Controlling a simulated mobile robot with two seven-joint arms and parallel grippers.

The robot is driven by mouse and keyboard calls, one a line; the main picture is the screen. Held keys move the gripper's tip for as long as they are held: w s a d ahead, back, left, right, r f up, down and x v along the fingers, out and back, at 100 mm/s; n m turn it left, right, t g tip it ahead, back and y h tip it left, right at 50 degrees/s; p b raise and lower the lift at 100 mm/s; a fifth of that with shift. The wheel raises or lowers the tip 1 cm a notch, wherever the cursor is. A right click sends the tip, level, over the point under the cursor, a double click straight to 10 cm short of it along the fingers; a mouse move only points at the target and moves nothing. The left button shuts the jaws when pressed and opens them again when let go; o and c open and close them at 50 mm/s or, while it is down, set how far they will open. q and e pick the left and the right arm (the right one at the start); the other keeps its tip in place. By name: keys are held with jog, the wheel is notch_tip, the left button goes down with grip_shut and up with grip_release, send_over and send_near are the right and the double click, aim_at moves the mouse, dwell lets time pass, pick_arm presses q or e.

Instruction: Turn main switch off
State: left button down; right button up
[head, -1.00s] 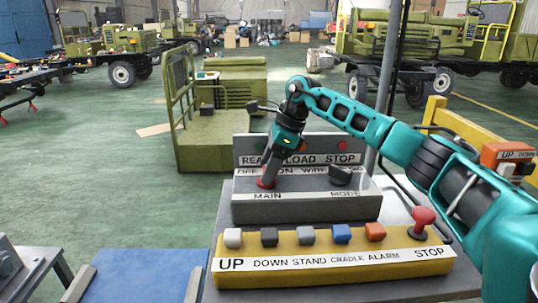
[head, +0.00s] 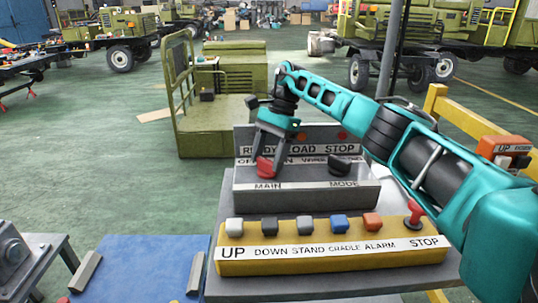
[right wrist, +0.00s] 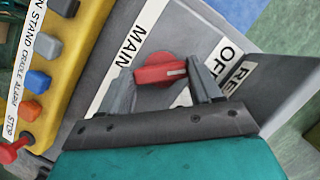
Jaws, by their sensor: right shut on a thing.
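The main switch is a red knob (head: 265,167) on the grey control box (head: 310,192), above the MAIN label. It also shows in the right wrist view (right wrist: 158,72), with a white mark on its right end, toward the side with the OFF lettering. My right gripper (head: 268,160) reaches down over the knob from above. In the right wrist view its two fingers (right wrist: 161,80) stand on either side of the knob, at its two ends, and are shut on it. My left gripper is in neither current view.
A black MODE knob (head: 340,166) sits to the right on the same box. In front is a yellow panel (head: 330,262) with several coloured buttons and a red STOP lever (head: 414,214). A pole (head: 390,60) stands behind my right arm.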

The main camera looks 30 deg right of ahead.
pick_arm(q)
jog(key=shift+s+f, duration=0.2)
pick_arm(e)
jog(key=shift+n, duration=0.3)
jog(key=o, duration=1.1)
jog(key=shift+c, duration=0.2)
pick_arm(q)
jog(key=shift+a, duration=0.1)
